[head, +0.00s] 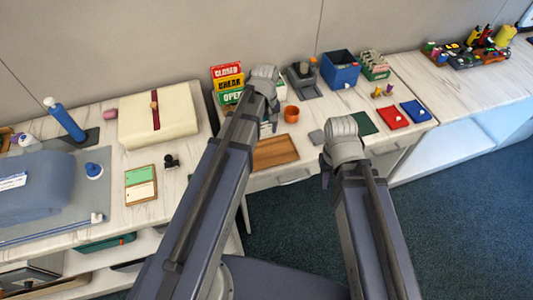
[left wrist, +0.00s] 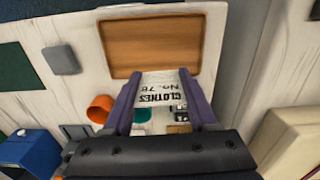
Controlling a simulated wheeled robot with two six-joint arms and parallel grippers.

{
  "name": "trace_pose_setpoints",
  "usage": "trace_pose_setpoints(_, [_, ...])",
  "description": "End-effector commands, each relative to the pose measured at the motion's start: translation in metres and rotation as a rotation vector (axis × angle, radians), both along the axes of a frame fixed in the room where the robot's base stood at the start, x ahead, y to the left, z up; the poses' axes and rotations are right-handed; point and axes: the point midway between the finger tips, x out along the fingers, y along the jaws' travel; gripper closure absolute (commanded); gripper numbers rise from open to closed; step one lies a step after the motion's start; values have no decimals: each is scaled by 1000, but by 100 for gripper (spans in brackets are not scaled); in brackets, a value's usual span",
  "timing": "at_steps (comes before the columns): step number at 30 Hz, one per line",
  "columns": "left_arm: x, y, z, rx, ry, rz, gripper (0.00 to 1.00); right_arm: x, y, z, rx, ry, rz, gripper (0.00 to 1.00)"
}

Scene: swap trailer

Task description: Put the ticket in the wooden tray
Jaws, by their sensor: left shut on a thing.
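The white ticket (left wrist: 160,88) with dark print reading "CLOTHES" and a number is between the fingers of my left gripper (left wrist: 160,100) in the left wrist view. The gripper is shut on it. The brown wooden tray (left wrist: 150,45) lies just beyond the ticket's edge in that view. In the head view the tray (head: 275,152) lies at the table's front edge, partly behind my left arm. My left gripper (head: 268,118) is mostly hidden by its own arm there. My right gripper (head: 326,168) hangs past the front edge; its fingers are largely hidden.
An orange cup (head: 291,113) and a grey pad (head: 317,137) are near the tray. Coloured signs (head: 228,84) stand behind my left arm. A blue bin (head: 340,69) and red (head: 393,116) and blue (head: 415,112) mats are to the right.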

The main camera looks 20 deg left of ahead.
Motion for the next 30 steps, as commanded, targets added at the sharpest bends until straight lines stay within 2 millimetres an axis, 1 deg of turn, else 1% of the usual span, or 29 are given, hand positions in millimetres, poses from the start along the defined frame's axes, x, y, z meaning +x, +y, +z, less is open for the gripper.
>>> trace_pose_setpoints(1, [3, -8, 1, 0, 0, -19, 100, 0, 0, 1, 0, 0, 0, 70])
trace_pose_setpoints(3, [3, -14, 1, 0, 0, -33, 100, 0, 0, 1, 0, 0, 0, 70])
trace_pose_setpoints(8, [3, -15, -2, 0, 0, -36, 100, 0, 0, -2, 0, 0, 0, 70])
trace_pose_setpoints(11, [3, -14, -10, 0, 0, -36, 100, 0, 0, -9, 0, 0, 0, 70])
trace_pose_setpoints(13, [3, -14, -18, 0, 0, -36, 100, 0, 0, -18, 0, 0, 0, 70])
trace_pose_setpoints(21, [3, -14, -59, 0, 0, -35, 100, 0, 0, -59, 0, 0, 0, 70])
trace_pose_setpoints(24, [3, -14, -64, 0, 0, -35, 100, 0, 0, -64, 0, 0, 0, 70])
trace_pose_setpoints(30, [3, -14, -64, 0, 0, -35, 100, 0, 0, -64, 0, 0, 0, 70])
